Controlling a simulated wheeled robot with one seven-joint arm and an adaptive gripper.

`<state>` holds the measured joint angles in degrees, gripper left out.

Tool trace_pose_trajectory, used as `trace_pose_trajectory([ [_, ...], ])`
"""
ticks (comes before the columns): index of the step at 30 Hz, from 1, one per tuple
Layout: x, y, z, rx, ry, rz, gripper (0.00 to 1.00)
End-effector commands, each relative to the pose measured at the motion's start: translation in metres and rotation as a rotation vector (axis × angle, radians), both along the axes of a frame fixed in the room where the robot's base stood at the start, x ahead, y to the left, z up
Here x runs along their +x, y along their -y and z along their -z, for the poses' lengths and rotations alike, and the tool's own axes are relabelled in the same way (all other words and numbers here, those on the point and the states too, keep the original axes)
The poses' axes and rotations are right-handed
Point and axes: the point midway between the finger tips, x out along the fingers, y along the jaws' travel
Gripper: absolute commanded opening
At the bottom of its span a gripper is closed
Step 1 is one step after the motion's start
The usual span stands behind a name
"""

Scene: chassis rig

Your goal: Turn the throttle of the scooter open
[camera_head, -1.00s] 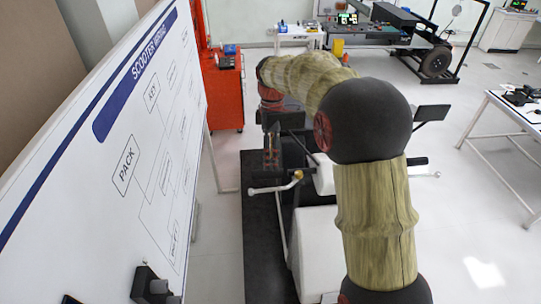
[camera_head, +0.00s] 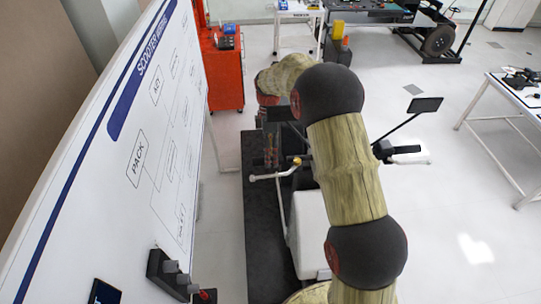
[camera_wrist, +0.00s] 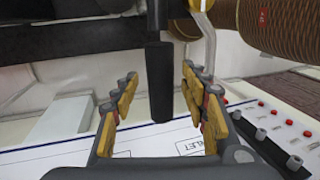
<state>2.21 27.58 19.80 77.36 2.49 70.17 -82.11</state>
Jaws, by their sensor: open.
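In the wrist view, the black throttle grip (camera_wrist: 160,85) stands upright in the picture between the fingers of my open gripper (camera_wrist: 158,78). A gap shows on each side of the grip. A silver lever with a brass-coloured pivot (camera_wrist: 203,25) runs just right of it. In the head view, my gripper (camera_head: 271,150) is at the left end of the scooter's handlebar, where the lever (camera_head: 265,177) sticks out. The scooter's white body (camera_head: 311,235) is partly hidden by my arm. The grip itself is hard to make out there.
A white wiring board (camera_head: 115,200) stands close on the left, with switches (camera_head: 170,275) at its lower edge. A red cabinet (camera_head: 225,78) is behind. The scooter's mirror (camera_head: 425,104) projects right. A white table (camera_head: 515,95) stands far right, with open floor before it.

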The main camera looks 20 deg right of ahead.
Motion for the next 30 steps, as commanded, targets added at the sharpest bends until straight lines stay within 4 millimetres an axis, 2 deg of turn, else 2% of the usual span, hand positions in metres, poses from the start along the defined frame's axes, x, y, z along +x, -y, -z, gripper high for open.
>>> trace_pose_trajectory([
  [11, -0.0018, -0.0005, 0.0070, 0.000, 0.001, 0.000, 0.45],
  [30, -0.0016, -0.0004, 0.0067, 0.000, 0.002, 0.000, 0.09],
])
